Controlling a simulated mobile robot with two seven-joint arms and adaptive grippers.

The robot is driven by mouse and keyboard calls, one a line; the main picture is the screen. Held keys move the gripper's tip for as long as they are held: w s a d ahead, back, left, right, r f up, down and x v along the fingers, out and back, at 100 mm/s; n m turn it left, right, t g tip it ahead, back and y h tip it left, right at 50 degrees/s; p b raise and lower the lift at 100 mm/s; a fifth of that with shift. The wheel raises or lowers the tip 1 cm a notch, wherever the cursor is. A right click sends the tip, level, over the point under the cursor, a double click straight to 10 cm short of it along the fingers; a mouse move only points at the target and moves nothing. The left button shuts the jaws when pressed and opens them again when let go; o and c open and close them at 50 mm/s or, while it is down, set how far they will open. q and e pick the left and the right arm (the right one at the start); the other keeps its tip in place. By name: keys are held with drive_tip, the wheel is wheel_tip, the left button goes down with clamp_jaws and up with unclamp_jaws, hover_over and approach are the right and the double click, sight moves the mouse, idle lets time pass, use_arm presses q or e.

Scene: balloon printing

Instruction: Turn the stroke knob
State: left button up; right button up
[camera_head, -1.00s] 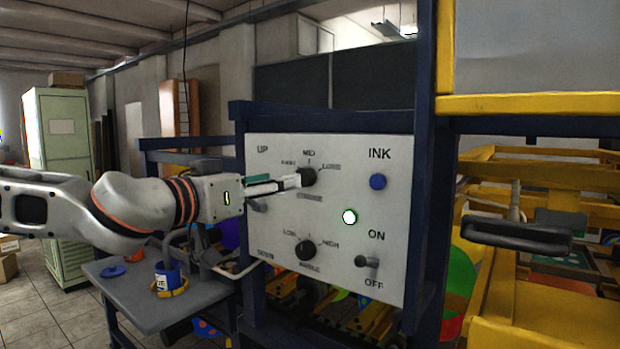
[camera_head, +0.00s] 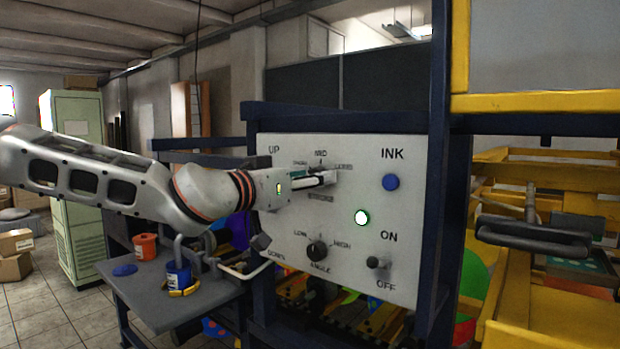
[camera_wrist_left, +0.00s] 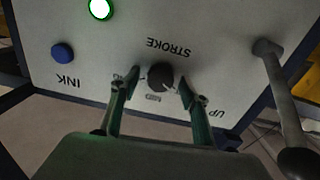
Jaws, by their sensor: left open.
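The stroke knob (camera_wrist_left: 160,75) is a dark round knob on the pale control panel (camera_head: 345,275), with STROKE and MID lettered beside it. In the wrist view the lettering is upside down. My left gripper (camera_wrist_left: 159,79) is open, with one finger on each side of the knob. A gap shows between the fingers and the knob; contact cannot be made out. In the head view my left gripper (camera_head: 322,177) reaches the panel from the left and mostly hides the knob. My right gripper is not in view.
The panel also has an angle knob (camera_head: 317,250), a blue INK button (camera_head: 390,182), a lit green button (camera_head: 361,218) and an ON/OFF switch (camera_head: 377,263). A lever (camera_wrist_left: 275,75) stands out beside the gripper. A grey side table (camera_head: 170,300) holds cups.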

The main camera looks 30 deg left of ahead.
use_arm(q)
drive_tip(key=c, duration=1.1)
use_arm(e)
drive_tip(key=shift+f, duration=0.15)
